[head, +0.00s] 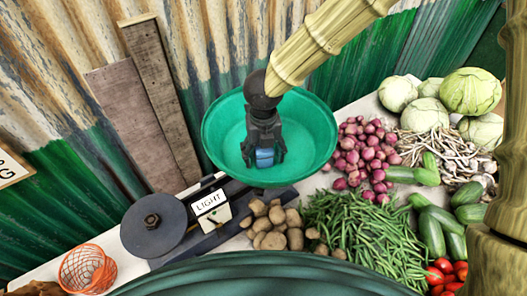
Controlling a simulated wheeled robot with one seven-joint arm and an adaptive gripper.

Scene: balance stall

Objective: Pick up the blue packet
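The blue packet (264,158) shows as a small blue patch inside the green pan (223,135) of the balance. My gripper (264,155) reaches down into the pan from above. Its dark fingers stand on either side of the packet, and the gripper body hides the packet's upper part. I cannot tell whether the fingers touch the packet or stand a little apart from it. I also cannot tell whether the packet rests on the pan's floor.
Potatoes (272,226), green beans (350,230), red onions (365,152) and cabbages (470,90) crowd the table. Wooden boards (140,120) lean on the corrugated wall. An orange basket (87,268) stands front left.

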